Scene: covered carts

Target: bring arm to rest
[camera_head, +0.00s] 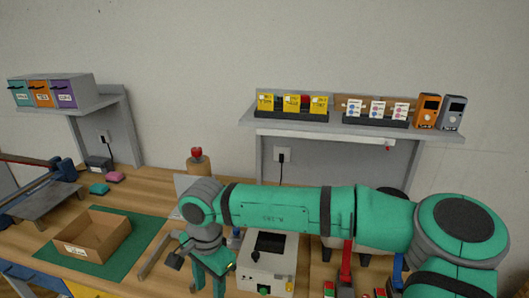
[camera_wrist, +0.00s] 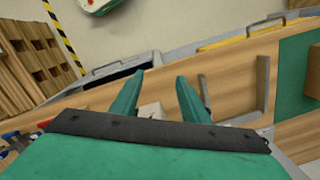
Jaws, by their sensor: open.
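My gripper (camera_head: 208,281) hangs from my green arm, low in front of the workbench in the head view. In the wrist view its two green fingers (camera_wrist: 158,95) stand apart with a gap between them. No object shows held in the gap. Bench and floor show beyond the fingertips. My arm stretches across the right half of the head view and hides part of the bench.
A cardboard box (camera_head: 93,237) sits on a green mat (camera_head: 140,243) at the left. A white machine (camera_head: 268,272) stands just right of my gripper. Two wall shelves (camera_head: 350,126) (camera_head: 75,103) hold boxes and meters. A grey angled bracket (camera_wrist: 262,85) lies on the wood.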

